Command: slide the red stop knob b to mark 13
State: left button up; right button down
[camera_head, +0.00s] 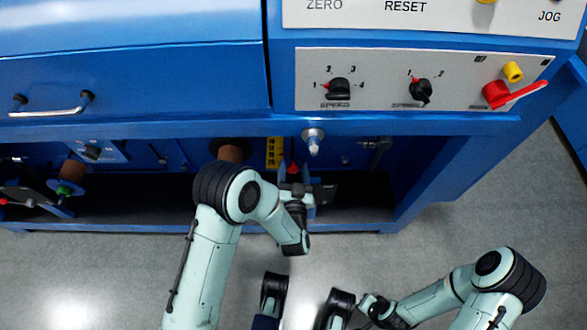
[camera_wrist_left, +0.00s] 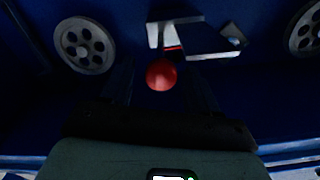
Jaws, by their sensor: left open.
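The red stop knob (camera_wrist_left: 161,75) is a round red ball in the middle of the left wrist view. The dark fingers of my left gripper (camera_wrist_left: 160,88) stand apart on either side of it, and contact is not visible. In the head view my left gripper (camera_head: 297,188) reaches into the lower bay of the blue machine, just below a red tip (camera_head: 293,168). A yellow scale (camera_head: 274,152) with dark numbers stands beside that tip, too small to read surely. My right gripper (camera_head: 372,306) is low in the head view, away from the machine, its jaws unclear.
A pale bracket (camera_wrist_left: 185,40) sits behind the knob, with spoked pulleys to the left (camera_wrist_left: 84,45) and right (camera_wrist_left: 306,30). A metal post (camera_head: 313,140) hangs right of the scale. The control panel (camera_head: 450,75) overhangs the bay. Open floor lies in front.

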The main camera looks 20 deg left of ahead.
aim_at(293, 162)
pick_arm(q)
jog(key=shift+w+a, duration=0.1)
jog(key=shift+w, duration=0.2)
pick_arm(e)
jog(key=shift+s+f, duration=0.1)
jog(key=shift+s, duration=0.05)
pick_arm(q)
grip_shut()
jog(key=shift+x, duration=1.25)
grip_release()
pick_arm(e)
jog(key=shift+s+f, duration=0.15)
pick_arm(q)
jog(key=p+v, duration=0.2)
jog(key=v, duration=1.1)
jog(key=shift+s, duration=0.25)
pick_arm(e)
jog(key=w+r+t, duration=0.1)
jog(key=w+r, duration=0.3)
jog(key=shift+w+a+r, duration=0.15)
jog(key=shift+w+a, duration=0.15)
jog(key=shift+w, duration=0.1)
